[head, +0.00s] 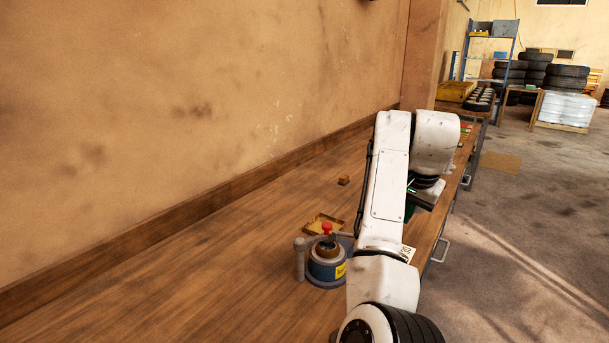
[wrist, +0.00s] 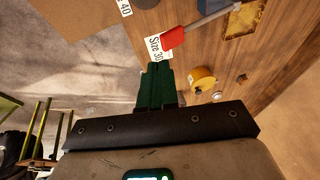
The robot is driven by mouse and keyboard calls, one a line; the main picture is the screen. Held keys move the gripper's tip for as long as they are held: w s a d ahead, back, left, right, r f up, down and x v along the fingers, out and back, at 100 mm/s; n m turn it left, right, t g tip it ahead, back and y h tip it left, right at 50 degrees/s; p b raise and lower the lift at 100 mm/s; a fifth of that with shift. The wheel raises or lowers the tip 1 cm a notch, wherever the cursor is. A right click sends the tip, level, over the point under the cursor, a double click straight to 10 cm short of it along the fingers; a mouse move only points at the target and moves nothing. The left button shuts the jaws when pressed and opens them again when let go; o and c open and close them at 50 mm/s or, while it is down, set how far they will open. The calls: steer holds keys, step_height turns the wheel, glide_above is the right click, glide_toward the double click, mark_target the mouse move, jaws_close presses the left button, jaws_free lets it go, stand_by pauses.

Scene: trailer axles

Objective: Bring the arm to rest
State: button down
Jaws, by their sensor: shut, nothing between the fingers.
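My white arm (head: 384,195) stands bent over the workbench in the head view and reaches toward its front edge. My gripper (wrist: 157,72) shows in the wrist view as two green fingers pressed together, with nothing between them. They point at the bench top near a white "Size 30" card (wrist: 155,50). In the head view only a sliver of green shows beside the arm, and the fingertips are mostly hidden.
The wooden bench (head: 225,235) runs along a wall (head: 200,90). A blue pot with a red knob (head: 326,268) stands close left of my arm; a shallow tray (head: 322,223) and small brown block (head: 344,180) lie beyond. A red-handled tool (wrist: 175,38) and yellow roll (wrist: 203,78) are near my fingers.

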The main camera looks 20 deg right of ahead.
steer(key=s+f+n+g+h, duration=0.1)
steer(key=s+f+n, duration=0.1)
steer(key=s+f, duration=0.8)
steer(key=s+f+n+h, duration=0.1)
steer(key=s+f+n, duration=0.2)
steer(key=s+f, duration=0.7)
steer(key=s+a+f+n+y, duration=0.1)
steer(key=s+a+f+n, duration=0.1)
steer(key=s, duration=0.5)
steer(key=s+a+f+n+g+y, duration=0.1)
steer(key=s+a+f, duration=0.4)
steer(key=s, duration=0.3)
steer(key=s+a+f+n+y, duration=0.1)
steer(key=s+a+f+n, duration=0.1)
steer(key=s+a+f, duration=0.2)
steer(key=s+f, duration=0.1)
steer(key=s, duration=0.2)
steer(key=shift+s+a+n+g, duration=0.2)
steer(key=shift+n+g, duration=0.1)
steer(key=shift+g, duration=0.1)
